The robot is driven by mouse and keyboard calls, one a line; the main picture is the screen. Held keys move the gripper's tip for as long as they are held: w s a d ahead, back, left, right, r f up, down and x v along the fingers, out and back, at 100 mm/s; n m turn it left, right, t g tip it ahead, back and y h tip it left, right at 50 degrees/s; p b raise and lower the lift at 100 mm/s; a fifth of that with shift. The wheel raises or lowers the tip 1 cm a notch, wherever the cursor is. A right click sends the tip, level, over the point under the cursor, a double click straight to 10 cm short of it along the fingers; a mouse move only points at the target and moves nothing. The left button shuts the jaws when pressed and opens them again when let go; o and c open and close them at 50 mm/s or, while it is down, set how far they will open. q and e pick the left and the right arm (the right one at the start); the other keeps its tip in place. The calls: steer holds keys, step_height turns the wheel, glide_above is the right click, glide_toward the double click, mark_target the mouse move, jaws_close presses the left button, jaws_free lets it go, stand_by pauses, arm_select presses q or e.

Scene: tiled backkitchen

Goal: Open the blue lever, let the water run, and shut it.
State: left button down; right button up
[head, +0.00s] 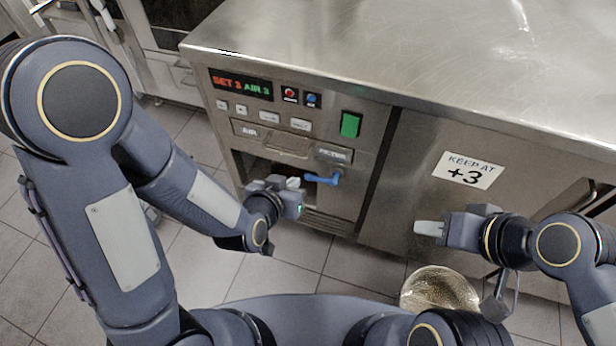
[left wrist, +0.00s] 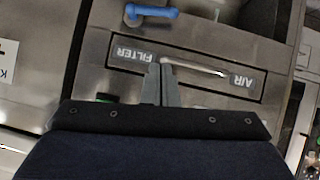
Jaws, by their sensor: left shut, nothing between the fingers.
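The blue lever (head: 323,179) sits below the FILTER label on the steel cabinet front, lying roughly sideways, its handle pointing left from its pivot. It also shows at the top of the left wrist view (left wrist: 152,12). My left gripper (head: 298,193) is just left of and slightly below the lever in the head view, apart from it as far as I can see. In the left wrist view its fingers (left wrist: 160,75) are together and empty, in front of the AIR/FILTER drawer. No running water is visible. My right gripper (head: 430,228) is off to the right, before the cabinet door; its finger gap is unclear.
Above the lever are a red and green display (head: 241,84), small buttons and a green switch (head: 350,124). A "KEEP AT +3" sign (head: 468,170) is on the right door. A shiny round golden object (head: 440,289) is low, below my right gripper.

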arm_select(q)
steer(key=b, duration=0.1)
glide_above(313, 177)
steer(key=s+a, duration=0.2)
steer(key=s, duration=0.1)
step_height(313, 177, down, 6)
steer(key=shift+w+d+f+b, duration=0.15)
steer(key=shift+d+f+b, duration=0.15)
steer(key=shift+f, duration=0.25)
steer(key=shift+w+d+f+b, duration=0.15)
steer(key=shift+f+b, duration=0.1)
steer(key=shift+f, duration=0.25)
steer(key=shift+w+d+f, duration=0.1)
steer(key=shift+d+f, duration=0.05)
steer(key=shift+f, duration=0.4)
steer(key=shift+f+n+h+b, duration=0.3)
steer(key=shift+f+h+b, duration=0.15)
steer(key=shift+b, duration=1.15)
step_height(313, 177, down, 6)
steer(key=d+n+h+b, duration=0.1)
steer(key=n+h+b, duration=0.4)
steer(key=b, duration=1)
steer(key=shift+s+d+f, duration=0.2)
steer(key=shift+s+d, duration=0.05)
steer(key=shift+s+d+f+h, duration=0.1)
steer(key=shift+h, duration=0.15)
